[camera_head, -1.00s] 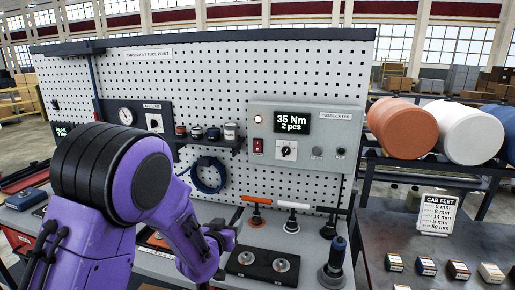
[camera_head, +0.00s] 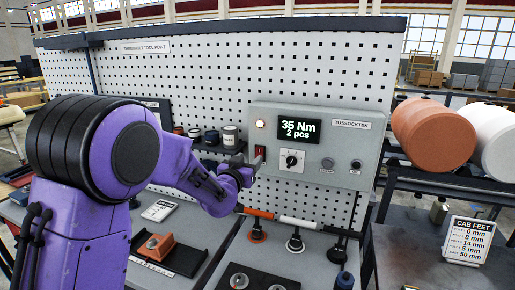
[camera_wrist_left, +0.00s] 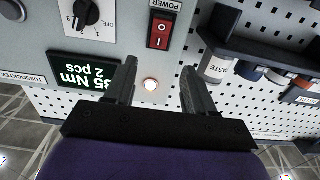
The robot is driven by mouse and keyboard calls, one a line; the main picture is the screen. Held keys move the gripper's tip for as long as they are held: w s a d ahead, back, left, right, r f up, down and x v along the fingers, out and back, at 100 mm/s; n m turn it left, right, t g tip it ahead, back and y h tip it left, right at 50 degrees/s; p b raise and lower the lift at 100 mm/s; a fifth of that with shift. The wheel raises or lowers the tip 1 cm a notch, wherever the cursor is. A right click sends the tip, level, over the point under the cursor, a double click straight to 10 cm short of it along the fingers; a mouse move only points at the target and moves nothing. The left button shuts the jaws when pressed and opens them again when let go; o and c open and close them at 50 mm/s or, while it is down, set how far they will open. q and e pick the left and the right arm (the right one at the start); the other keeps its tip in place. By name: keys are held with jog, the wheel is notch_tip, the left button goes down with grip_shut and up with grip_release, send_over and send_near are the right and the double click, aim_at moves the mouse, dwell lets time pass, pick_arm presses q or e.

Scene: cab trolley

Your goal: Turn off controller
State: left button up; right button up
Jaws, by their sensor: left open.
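The grey controller box (camera_head: 340,165) hangs on the pegboard. Its display (camera_head: 298,128) is lit with "35 Nm 2 pcs", and a small lamp (camera_head: 260,124) glows at its left. The red power rocker switch (camera_head: 260,151) sits below the lamp; it also shows in the left wrist view (camera_wrist_left: 160,31), under the word POWER. My left gripper (camera_head: 256,164) is at the box's lower left, close to the switch. In the left wrist view my left gripper (camera_wrist_left: 158,75) is open and empty, its fingers either side of the lamp, apart from the switch. My right gripper is out of view.
A rotary dial (camera_head: 291,161) is right of the switch. A small shelf (camera_head: 215,146) with cups stands left of the box. Handled tools (camera_head: 295,243) stand below on the bench. Orange and white rolls (camera_head: 434,135) lie at the right.

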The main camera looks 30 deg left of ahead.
aim_at(259, 150)
pick_arm(q)
jog(key=p+x, duration=0.1)
jog(key=x, duration=0.4)
jog(key=p+x, duration=0.1)
jog(key=x, duration=0.1)
jog(key=shift+w+d+f+p, duration=0.1)
jog(key=shift+w+f+p, duration=0.2)
jog(key=shift+w, duration=0.15)
jog(key=shift+s+r, duration=0.2)
jog(key=shift+s, duration=0.15)
jog(key=shift+c, duration=0.3)
grip_shut()
jog(key=shift+f+b, duration=0.2)
jog(key=shift+b, duration=0.2)
jog(key=t+b, duration=0.2)
jog(key=b, duration=0.5)
jog(key=f+t+y+b, duration=0.1)
jog(key=t+b, duration=0.1)
jog(key=b, duration=0.6)
jog(key=shift+s+f+b, duration=0.2)
jog(key=shift+f+b, duration=0.1)
jog(key=shift+r+t+b, duration=0.15)
jog(key=shift+t+b, duration=0.15)
jog(key=shift+b, duration=0.1)
jog(key=shift+r, duration=0.3)
